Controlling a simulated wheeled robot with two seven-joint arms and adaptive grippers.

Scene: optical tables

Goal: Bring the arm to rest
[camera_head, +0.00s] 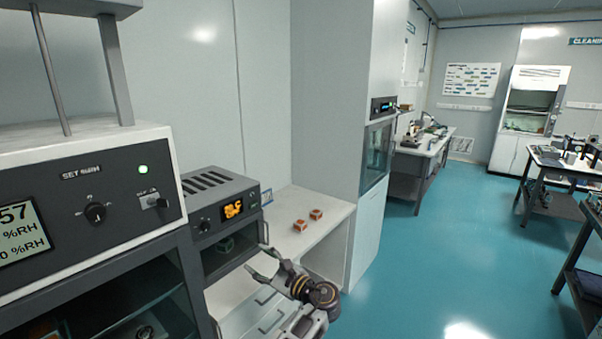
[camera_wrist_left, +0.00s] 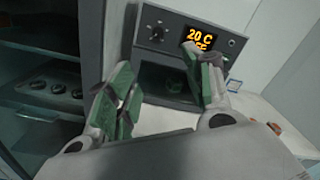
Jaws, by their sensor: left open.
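My left gripper (camera_head: 263,262) is open and empty in the head view, in front of the bench and just right of the small dark oven with an orange display (camera_head: 222,207). In the left wrist view its two green-padded fingers (camera_wrist_left: 164,98) are spread apart, with the oven front (camera_wrist_left: 182,45) behind them. Nothing is between the fingers. My right gripper is in neither view.
A large humidity cabinet (camera_head: 75,205) stands close at the left. A tall cabinet (camera_head: 368,225) bounds the bench at the right. The blue floor (camera_head: 440,260) beyond is open.

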